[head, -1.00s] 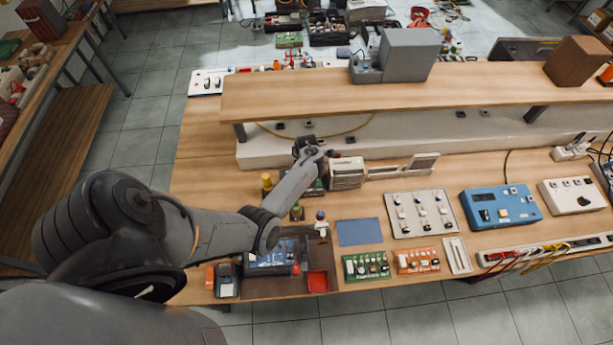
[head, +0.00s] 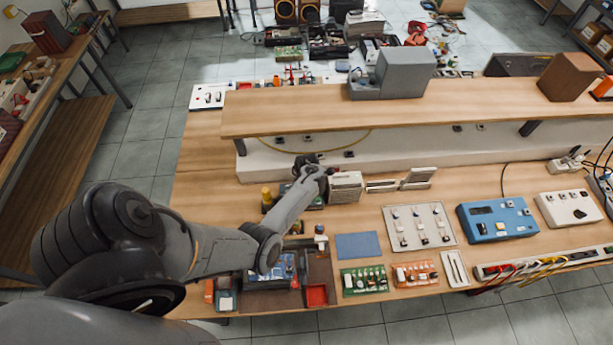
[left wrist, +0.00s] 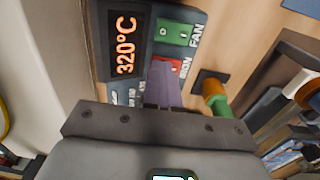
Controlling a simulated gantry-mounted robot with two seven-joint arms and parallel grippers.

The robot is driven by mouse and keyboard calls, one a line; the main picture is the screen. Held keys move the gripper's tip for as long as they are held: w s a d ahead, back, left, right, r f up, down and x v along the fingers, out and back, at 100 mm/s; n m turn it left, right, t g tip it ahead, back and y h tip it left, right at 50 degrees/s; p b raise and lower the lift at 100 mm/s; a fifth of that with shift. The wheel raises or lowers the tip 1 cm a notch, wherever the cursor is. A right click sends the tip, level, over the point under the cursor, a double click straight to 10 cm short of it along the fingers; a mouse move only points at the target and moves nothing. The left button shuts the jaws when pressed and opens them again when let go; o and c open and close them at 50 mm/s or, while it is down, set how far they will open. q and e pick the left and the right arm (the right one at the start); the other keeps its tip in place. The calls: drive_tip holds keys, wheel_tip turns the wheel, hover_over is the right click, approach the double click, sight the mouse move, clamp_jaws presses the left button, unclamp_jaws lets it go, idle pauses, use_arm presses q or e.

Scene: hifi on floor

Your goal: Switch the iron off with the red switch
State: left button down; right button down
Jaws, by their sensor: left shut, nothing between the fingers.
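The soldering station shows in the left wrist view with a lit display (left wrist: 125,45) reading 320°C. Its green switch (left wrist: 177,32) is labelled FAN. In the head view my left gripper (head: 307,162) is above the station, which my arm mostly hides. My right gripper is not in view.
A green and orange connector (left wrist: 215,100) sits beside the station. A grey-white boxy device (head: 345,187) stands just right of my gripper. The raised shelf (head: 300,115) runs behind. A blue mat (head: 359,245) and circuit boards (head: 365,281) lie nearer the front edge.

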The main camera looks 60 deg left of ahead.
use_arm(q)
wheel_tip(320, 180, up, 4)
drive_tip(key=p, duration=0.3)
drive_tip(key=shift+p, duration=0.3)
wheel_tip(320, 180, up, 10)
drive_tip(key=p, duration=0.2)
drive_tip(key=shift+w+a, duration=0.15)
drive_tip(key=shift+a, duration=0.25)
